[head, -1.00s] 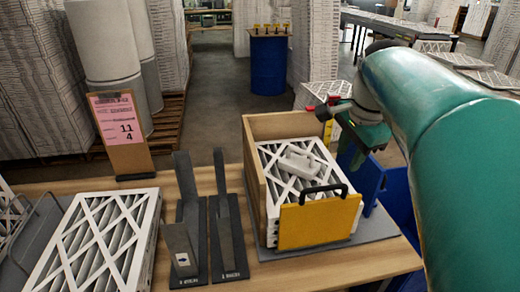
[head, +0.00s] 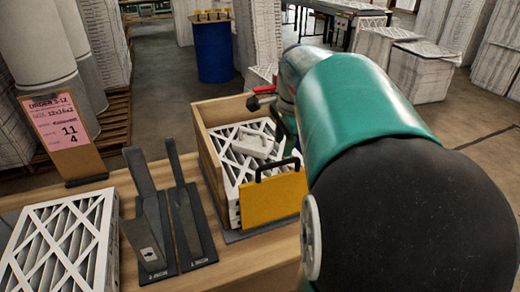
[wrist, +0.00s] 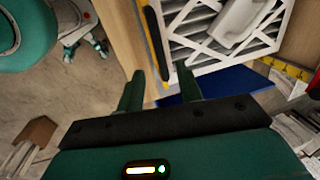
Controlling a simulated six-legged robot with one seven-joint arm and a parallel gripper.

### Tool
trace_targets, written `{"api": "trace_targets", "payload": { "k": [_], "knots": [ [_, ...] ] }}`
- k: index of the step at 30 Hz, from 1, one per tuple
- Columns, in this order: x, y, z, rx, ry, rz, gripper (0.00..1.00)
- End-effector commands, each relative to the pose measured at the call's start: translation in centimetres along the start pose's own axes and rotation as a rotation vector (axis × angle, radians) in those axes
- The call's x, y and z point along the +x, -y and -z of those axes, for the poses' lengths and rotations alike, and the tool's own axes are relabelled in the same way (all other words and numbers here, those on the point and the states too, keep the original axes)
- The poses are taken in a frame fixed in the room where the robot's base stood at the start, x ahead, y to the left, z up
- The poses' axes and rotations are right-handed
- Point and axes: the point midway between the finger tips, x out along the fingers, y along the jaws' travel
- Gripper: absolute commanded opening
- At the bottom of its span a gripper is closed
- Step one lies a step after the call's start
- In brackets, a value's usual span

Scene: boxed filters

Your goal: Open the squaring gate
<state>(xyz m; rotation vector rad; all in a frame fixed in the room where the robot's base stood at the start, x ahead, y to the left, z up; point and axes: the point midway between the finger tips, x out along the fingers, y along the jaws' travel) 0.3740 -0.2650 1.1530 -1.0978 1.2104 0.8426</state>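A yellow panel (head: 272,199) with a black handle stands upright across the front of the wooden squaring frame (head: 209,160); I take it to be the gate. In the wrist view the yellow panel (wrist: 153,45) shows nearly edge-on. White pleated filters (head: 230,165) lie inside the frame, with a pale grey handled block (head: 254,146) on top. A blue panel (wrist: 225,84) shows beside the filters in the wrist view. My gripper (wrist: 157,82) is open and empty, its fingertips just short of the yellow panel's edge.
Two dark grey upright holders (head: 187,215) stand left of the frame. A filter stack (head: 62,245) and a pink order sign (head: 60,130) are farther left. A red-handled part (head: 263,90) is at the frame's back right. A blue drum (head: 214,50) stands on the floor behind.

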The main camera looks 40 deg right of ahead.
Motion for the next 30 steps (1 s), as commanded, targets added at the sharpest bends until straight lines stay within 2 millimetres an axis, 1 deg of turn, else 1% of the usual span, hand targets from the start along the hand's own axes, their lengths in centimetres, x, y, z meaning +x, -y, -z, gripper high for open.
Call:
{"api": "trace_targets", "payload": {
  "k": [1, 3, 6, 9, 13, 21, 22, 26, 27, 30],
  "knots": [
    [1.1, -0.1, -0.1, 0.000, 0.002, -0.004, 0.36],
    [2.5, -0.1, -0.1, -0.001, 0.002, -0.004, 0.36],
    [4.2, -0.1, -0.2, -0.002, 0.002, -0.004, 0.36],
    [5.5, 0.0, -0.3, -0.003, 0.001, -0.002, 0.36],
    [6.5, 0.0, -0.5, -0.005, 0.001, -0.001, 0.36],
    [6.7, 0.0, -0.4, -0.005, 0.001, 0.000, 0.36],
    [6.6, 0.0, -0.4, -0.005, 0.001, 0.000, 0.34],
    [6.6, 0.0, -0.4, -0.005, 0.001, 0.000, 0.09],
    [6.6, 0.0, -0.4, -0.005, 0.000, 0.000, 0.01],
    [6.6, 0.0, -0.4, -0.005, 0.000, 0.000, 0.00]
  ]
}}
